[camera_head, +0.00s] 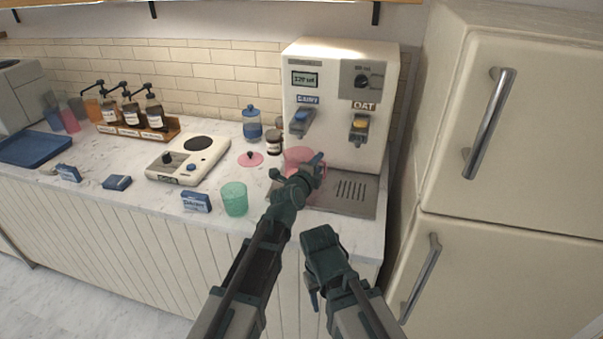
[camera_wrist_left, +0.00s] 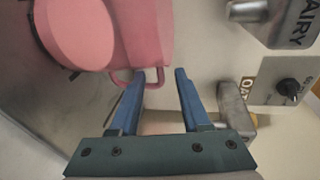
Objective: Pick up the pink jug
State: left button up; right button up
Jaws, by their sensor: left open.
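The pink jug (camera_head: 296,155) stands at the dispenser's drip tray, partly hidden by my left gripper in the head view. In the left wrist view the jug (camera_wrist_left: 130,30) fills the upper left, with its looped handle (camera_wrist_left: 124,78) towards my fingers. My left gripper (camera_head: 318,163) is open, its blue fingers pointing at the handle. In the left wrist view the gripper (camera_wrist_left: 160,75) has one fingertip over the handle loop and part of the handle between the tips; contact is unclear. My right gripper (camera_head: 314,292) hangs low in front of the counter, its jaws unclear.
The milk dispenser (camera_head: 335,75) stands behind, over its grated drip tray (camera_head: 352,207). A pink lid (camera_head: 251,159) and a green cup (camera_head: 234,198) are to the left. A fridge (camera_head: 535,130) bounds the right.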

pick_arm(q)
jog(key=b+x, duration=0.1)
jog(key=x, duration=0.4)
jog(key=shift+w+d, duration=0.1)
jog(key=shift+w, duration=0.2)
jog(key=shift+s, duration=0.1)
grip_shut()
dwell(1.0)
